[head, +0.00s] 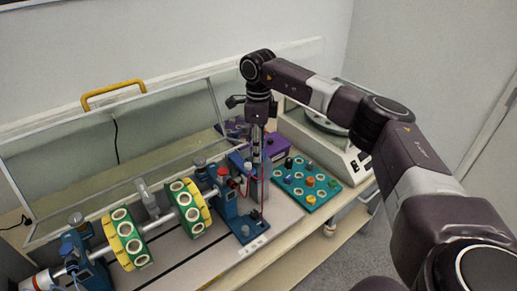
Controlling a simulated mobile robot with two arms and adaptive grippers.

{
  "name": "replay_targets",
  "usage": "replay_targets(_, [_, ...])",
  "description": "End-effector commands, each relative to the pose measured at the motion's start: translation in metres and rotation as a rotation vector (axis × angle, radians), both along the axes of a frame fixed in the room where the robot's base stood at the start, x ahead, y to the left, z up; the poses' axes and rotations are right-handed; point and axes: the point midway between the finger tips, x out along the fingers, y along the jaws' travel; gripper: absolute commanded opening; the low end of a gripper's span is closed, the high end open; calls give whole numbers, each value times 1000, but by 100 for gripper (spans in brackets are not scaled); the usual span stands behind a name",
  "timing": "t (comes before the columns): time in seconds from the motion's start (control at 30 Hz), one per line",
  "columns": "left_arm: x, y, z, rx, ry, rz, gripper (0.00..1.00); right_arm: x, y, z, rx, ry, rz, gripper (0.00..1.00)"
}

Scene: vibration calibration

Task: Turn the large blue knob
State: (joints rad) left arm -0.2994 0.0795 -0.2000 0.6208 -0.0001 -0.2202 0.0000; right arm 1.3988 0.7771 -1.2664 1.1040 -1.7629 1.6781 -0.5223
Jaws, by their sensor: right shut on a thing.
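My right gripper (257,166) points straight down at the end of its bent arm, over the right end of the test rig. It is shut, with the large blue knob taken as the thing in its jaws. The fingers are small and dark here, and the knob is mostly hidden by them. Blue rig parts, including a blue bracket (239,224), stand close to the gripper on its left and below it. My left gripper is not in view.
A teal panel (326,188) with several coloured knobs lies right of the gripper. Behind are a purple box (298,142) and a white scale-like device (347,152). A shaft with yellow-green discs (127,239) is at left. A clear cover with a yellow handle (112,88) stands behind.

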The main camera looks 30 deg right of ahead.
Motion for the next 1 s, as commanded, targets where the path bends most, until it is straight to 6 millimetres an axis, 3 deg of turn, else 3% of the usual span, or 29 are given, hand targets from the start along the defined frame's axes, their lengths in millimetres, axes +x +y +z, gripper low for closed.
replay_targets(0.6, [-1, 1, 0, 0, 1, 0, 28, 1, -1, 2, -2, -4, 43, 8])
replay_targets(0.63, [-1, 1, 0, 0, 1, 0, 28, 1, -1, 2, -2, -4, 43, 34])
replay_targets(0.7, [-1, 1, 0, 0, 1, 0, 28, 1, -1, 2, -1, -3, 43, 41])
replay_targets(0.8, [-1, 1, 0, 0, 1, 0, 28, 1, -1, 1, -1, -3, 43, 50])
replay_targets(1.0, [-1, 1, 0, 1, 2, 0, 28, 0, 0, 1, -1, -1, 43, 50])
